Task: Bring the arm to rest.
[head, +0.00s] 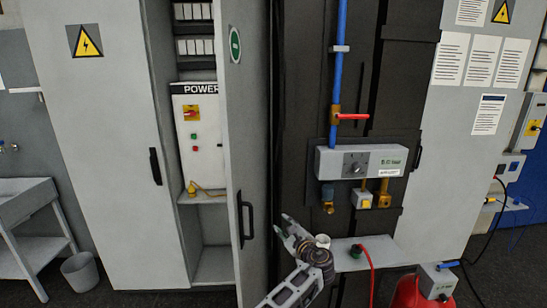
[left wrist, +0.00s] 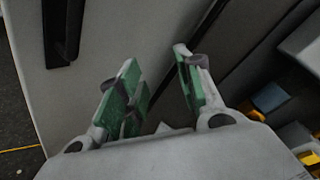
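My left arm (head: 292,289) reaches up from the bottom of the head view. Its gripper (head: 285,228) is in front of the dark panel, just right of the half-open grey cabinet door (head: 229,150). In the left wrist view the gripper (left wrist: 156,62) has its two green-padded fingers spread apart with nothing between them. The black door handle (left wrist: 63,30) shows at the upper left of that view, apart from the fingers. My right gripper is in neither view.
The open cabinet holds a white power box (head: 198,130). A grey valve unit (head: 361,161) with a blue pipe (head: 339,70) is on the dark panel. A small shelf (head: 368,252) and a red cylinder (head: 408,293) stand right of my gripper. A sink (head: 27,205) is at left.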

